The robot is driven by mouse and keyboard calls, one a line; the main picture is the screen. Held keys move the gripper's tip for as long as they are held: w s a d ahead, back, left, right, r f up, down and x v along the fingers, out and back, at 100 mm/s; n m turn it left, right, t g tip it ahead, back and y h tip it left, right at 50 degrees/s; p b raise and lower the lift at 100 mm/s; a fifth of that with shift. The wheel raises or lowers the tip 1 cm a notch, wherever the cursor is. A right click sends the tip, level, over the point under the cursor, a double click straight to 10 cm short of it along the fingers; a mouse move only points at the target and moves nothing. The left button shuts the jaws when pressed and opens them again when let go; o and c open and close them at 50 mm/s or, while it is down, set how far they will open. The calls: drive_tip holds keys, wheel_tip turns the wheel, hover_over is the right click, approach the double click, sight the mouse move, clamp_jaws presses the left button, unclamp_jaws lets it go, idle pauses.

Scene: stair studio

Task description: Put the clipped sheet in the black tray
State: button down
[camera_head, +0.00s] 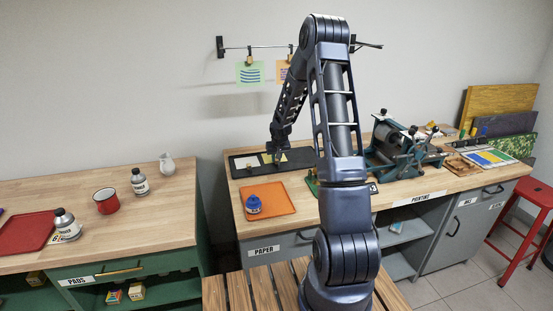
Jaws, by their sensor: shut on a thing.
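The black tray (237,174) lies on the wooden top of the printing bench, near its left back corner. My gripper (277,158) reaches down over the tray's middle. It is shut on a small pale yellow sheet (267,158), mostly hidden behind the fingers. I cannot tell whether the sheet touches the tray floor. A green sheet with blue stripes (250,73) and an orange sheet (282,70) hang by clips from the wall rail (264,46); my arm partly covers the orange one.
A green press (395,150) stands to the right.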

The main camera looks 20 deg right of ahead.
drive_tip(key=c, duration=1.3)
unclamp_jaws()
drive_tip(key=shift+f, duration=0.1)
drive_tip(key=s+a+r+h, duration=0.1)
drive_tip(key=s+r, duration=1.1)
drive_tip(key=r, duration=0.2)
drive_tip(key=s+r, duration=1.1)
drive_tip(key=r, duration=0.3)
drive_tip(key=shift+y, duration=0.6)
drive_tip(key=s+r, duration=0.1)
drive_tip(key=s, duration=0.7)
drive_tip(key=s+a+r, duration=0.1)
drive_tip(key=s+r, duration=0.1)
drive_tip(key=s, duration=0.6)
drive_tip(key=s+r, duration=0.1)
drive_tip(key=s, duration=0.8)
drive_tip(key=shift+a+r, duration=0.15)
drive_tip(key=shift+r, duration=0.15)
